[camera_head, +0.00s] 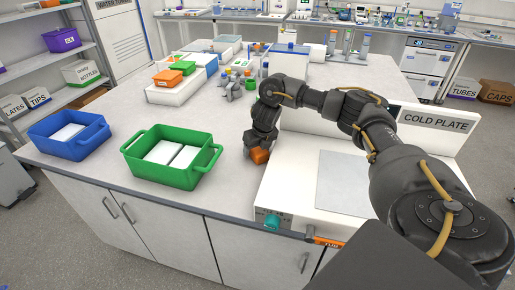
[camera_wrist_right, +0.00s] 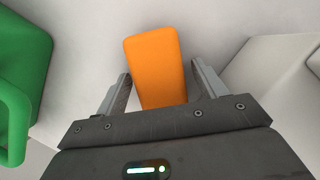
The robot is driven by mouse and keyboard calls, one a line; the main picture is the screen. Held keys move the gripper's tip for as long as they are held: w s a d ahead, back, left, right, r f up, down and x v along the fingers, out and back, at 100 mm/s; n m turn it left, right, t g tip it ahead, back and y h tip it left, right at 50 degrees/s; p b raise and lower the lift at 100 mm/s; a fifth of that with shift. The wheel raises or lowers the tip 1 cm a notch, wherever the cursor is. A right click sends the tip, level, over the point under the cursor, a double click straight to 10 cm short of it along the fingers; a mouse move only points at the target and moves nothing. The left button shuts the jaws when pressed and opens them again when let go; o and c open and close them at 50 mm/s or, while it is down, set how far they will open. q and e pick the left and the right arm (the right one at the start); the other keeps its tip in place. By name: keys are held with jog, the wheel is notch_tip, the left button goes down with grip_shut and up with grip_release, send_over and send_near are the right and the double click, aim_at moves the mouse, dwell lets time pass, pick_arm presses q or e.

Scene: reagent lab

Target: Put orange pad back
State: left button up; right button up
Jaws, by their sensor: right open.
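An orange pad (camera_head: 260,155) lies on the white bench between the green basket and the cold plate. My right gripper (camera_head: 257,146) points down over it from above. In the right wrist view, the orange pad (camera_wrist_right: 157,65) lies lengthwise, its near end between the two open fingers of my right gripper (camera_wrist_right: 160,92). Another orange item (camera_head: 167,78) sits on the white rack farther back. My left gripper is out of view.
A green basket (camera_head: 172,176) with white pads inside stands left of my right gripper; it also shows in the wrist view (camera_wrist_right: 22,75). A blue basket (camera_head: 82,149) stands farther left. The cold plate (camera_head: 345,185) lies close on the right. The white rack (camera_head: 172,94) stands behind.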

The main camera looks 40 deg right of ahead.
jog(key=shift+r, duration=0.6)
jog(key=p+v, duration=0.2)
jog(key=v, duration=0.9)
jog(key=shift+s, duration=0.2)
jog(key=shift+r+p, duration=0.1)
jog(key=shift+p, duration=0.2)
